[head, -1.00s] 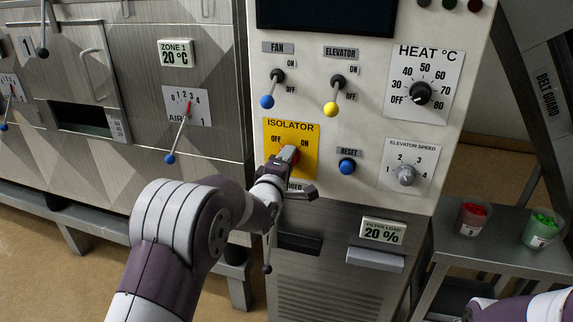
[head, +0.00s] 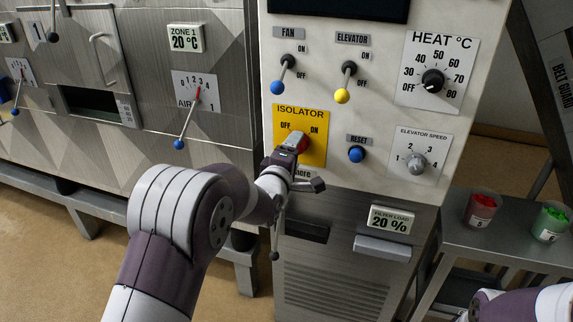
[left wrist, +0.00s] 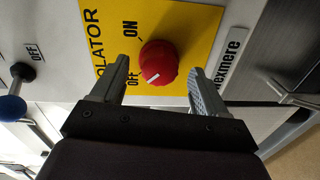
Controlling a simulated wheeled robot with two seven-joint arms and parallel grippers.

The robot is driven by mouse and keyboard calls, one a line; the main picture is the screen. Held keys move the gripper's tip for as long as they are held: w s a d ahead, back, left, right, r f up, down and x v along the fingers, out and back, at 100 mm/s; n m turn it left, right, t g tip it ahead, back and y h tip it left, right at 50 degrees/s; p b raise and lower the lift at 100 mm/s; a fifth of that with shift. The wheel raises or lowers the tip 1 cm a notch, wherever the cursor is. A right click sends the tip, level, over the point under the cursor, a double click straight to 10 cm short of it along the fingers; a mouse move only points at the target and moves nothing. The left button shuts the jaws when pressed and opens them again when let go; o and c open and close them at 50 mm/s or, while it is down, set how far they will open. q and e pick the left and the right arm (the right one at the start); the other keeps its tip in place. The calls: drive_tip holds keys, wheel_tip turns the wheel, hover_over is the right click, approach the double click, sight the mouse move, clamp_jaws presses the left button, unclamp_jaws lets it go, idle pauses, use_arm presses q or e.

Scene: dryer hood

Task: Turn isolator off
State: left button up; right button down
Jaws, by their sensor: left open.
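The red isolator knob (head: 303,147) sits on a yellow plate (head: 319,156) marked OFF and ON on the control panel. In the left wrist view the round red knob (left wrist: 160,60) has a white mark on its edge on the side of the word OFF. My left gripper (head: 294,143) is at the knob in the head view and hides part of it. In the left wrist view my left gripper (left wrist: 160,68) is open, with one finger on each side of the knob and visible gaps. Of my right arm only a link shows at bottom right; its gripper is out of view.
The fan lever (head: 283,74), elevator lever (head: 346,82), blue reset button (head: 356,154), heat knob (head: 432,80) and elevator speed knob (head: 416,163) surround the isolator. A drawer handle (head: 382,248) juts out below. Tubs stand on a side table (head: 480,245) at right.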

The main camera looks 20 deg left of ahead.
use_arm(q)
drive_tip(key=s, duration=1)
drive_tip(key=shift+s+a+r+b, duration=0.2)
drive_tip(key=shift+s+r+b, duration=0.1)
drive_tip(key=shift+s, duration=0.1)
